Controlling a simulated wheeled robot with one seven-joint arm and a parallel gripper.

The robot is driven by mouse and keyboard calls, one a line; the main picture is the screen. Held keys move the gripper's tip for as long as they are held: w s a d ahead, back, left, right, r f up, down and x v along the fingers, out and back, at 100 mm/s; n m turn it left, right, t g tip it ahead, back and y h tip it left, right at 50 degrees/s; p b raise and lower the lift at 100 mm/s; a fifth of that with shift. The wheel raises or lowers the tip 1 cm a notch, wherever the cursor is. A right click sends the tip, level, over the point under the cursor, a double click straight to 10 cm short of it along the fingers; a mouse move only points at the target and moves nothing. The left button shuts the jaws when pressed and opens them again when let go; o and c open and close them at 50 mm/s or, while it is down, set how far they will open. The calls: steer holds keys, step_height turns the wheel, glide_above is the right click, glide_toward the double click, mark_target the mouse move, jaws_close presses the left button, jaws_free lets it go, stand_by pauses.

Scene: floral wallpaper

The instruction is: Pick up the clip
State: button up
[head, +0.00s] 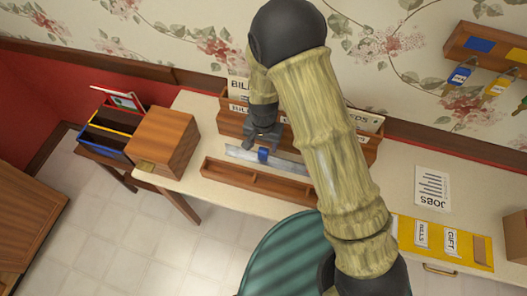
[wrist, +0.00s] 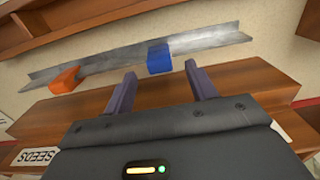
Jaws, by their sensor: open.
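Two small clip-like blocks sit on a grey metal rail (head: 238,153): a blue one (head: 263,155) and an orange one, which I cannot make out in the head view. In the wrist view the blue clip (wrist: 160,58) is near the middle of the rail (wrist: 110,62), and the orange clip (wrist: 66,79) is near its left end. My gripper (wrist: 161,70) is open and empty, with its two fingers pointing toward the blue clip, one to each side of it in the picture. In the head view my gripper (head: 266,140) is just behind the blue clip.
A wooden organiser with labelled cards (head: 234,119) stands behind the rail, close to my gripper. A long low wooden tray (head: 235,178) lies in front. A wooden box (head: 166,142) stands at left, a yellow panel (head: 430,240) and jobs sheet (head: 432,187) at right.

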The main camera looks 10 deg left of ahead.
mark_target(263, 150)
steer(key=shift+f+p, duration=0.4)
steer(key=shift+f, duration=1.45)
steer(key=c, duration=1)
steer(key=shift+c, duration=0.2)
steer(key=shift+r, duration=0.1)
step_height(263, 150, up, 10)
steer(key=b, duration=0.1)
steer(key=shift+b, duration=0.4)
steer(key=shift+w, duration=0.15)
